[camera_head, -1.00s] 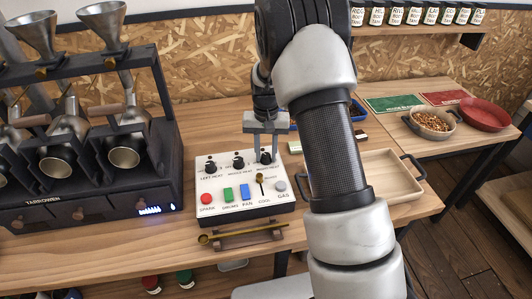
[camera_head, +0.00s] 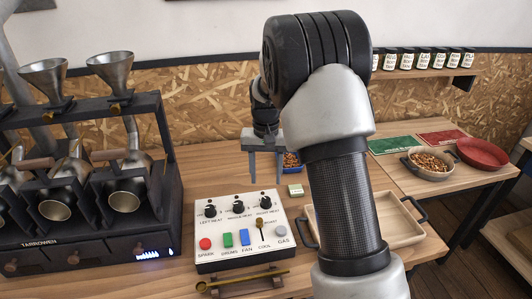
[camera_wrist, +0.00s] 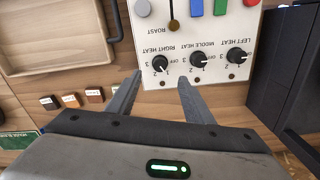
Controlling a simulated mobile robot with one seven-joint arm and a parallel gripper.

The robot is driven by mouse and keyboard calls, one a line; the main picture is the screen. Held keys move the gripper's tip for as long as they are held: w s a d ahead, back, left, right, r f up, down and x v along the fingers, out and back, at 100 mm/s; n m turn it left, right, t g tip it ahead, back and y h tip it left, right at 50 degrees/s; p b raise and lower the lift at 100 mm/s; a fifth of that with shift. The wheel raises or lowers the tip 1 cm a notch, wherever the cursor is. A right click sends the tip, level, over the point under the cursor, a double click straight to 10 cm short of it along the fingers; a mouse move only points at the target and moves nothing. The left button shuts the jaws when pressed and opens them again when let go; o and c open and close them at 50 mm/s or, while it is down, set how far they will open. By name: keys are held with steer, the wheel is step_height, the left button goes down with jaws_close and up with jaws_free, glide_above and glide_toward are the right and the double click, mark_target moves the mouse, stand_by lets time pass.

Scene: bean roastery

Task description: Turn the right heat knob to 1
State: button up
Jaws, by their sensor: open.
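The white control box (camera_head: 205,258) has three black heat knobs in a row along its far side. The right heat knob (camera_head: 265,202) is the rightmost in the head view. It shows upside down in the wrist view (camera_wrist: 160,63), left of the middle heat knob (camera_wrist: 198,59) and left heat knob (camera_wrist: 236,56). Its white mark is too small to read surely against the numbers. My gripper (camera_head: 266,178) is open and empty above the box's far edge, clear of the knob. In the wrist view its fingertips (camera_wrist: 160,79) straddle the line to the right heat knob.
Colored buttons and a roast lever (camera_head: 260,226) fill the box's near half. The dark roaster (camera_head: 80,243) stands left. A wooden tray (camera_head: 405,228) lies right. A brass scoop (camera_head: 245,281) rests in front. Small labelled blocks (camera_wrist: 70,101) lie beyond the box.

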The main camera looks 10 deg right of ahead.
step_height(320, 180, up, 8)
steer(key=shift+r, duration=0.1)
steer(key=shift+p, duration=0.3)
steer(key=s+r+n+t+p, duration=0.15)
steer(key=s+r+p, duration=0.25)
steer(key=s+r, duration=0.95)
steer(key=s+r+t+p, duration=0.1)
steer(key=s+r+t, duration=0.1)
steer(key=s, duration=0.6)
steer(key=s+r+n+t+p, duration=0.1)
steer(key=s+r+t+p, duration=0.1)
steer(key=s, duration=0.5)
steer(key=shift+s+r, duration=0.35)
steer(key=shift+n, duration=0.25)
